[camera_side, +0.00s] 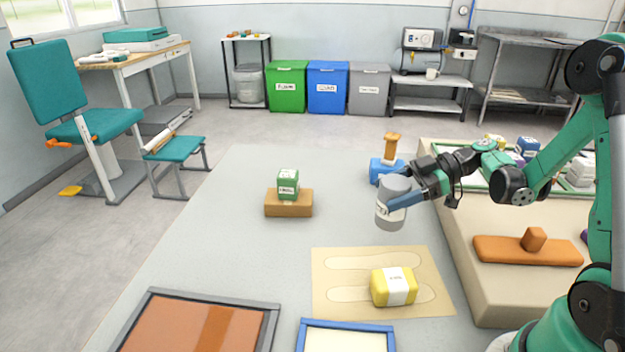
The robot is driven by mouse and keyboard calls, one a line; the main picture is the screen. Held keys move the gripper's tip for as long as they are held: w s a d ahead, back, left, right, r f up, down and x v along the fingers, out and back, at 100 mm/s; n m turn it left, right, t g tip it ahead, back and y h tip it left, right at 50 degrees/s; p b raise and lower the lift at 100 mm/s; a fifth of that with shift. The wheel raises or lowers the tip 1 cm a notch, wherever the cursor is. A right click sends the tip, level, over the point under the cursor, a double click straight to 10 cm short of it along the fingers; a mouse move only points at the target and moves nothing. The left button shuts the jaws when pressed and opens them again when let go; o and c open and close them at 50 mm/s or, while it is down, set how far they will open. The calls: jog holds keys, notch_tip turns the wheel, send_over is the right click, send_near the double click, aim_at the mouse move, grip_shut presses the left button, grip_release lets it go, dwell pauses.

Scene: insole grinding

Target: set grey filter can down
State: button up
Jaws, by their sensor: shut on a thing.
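The grey filter can (391,213) is a grey cylinder with a white label band. My gripper (396,202) is shut on it, with a blue finger across its near side; the other finger is mostly hidden. The can is upright and appears to be held a little above the grey table (240,240), though the gap under it is hard to judge. It is beyond the tan mat (325,255) in the picture.
A yellow package (393,287) lies on the mat. A blue object (378,168) with an orange-brown top is close behind the held can. A beige platform (500,290) borders the right. The table's middle left is clear.

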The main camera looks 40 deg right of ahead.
jog(key=shift+f, duration=1.15)
jog(key=shift+f, duration=0.1)
jog(key=shift+f, duration=0.5)
jog(key=o, duration=1.4)
jog(key=shift+o, duration=0.2)
jog(key=shift+r, duration=0.15)
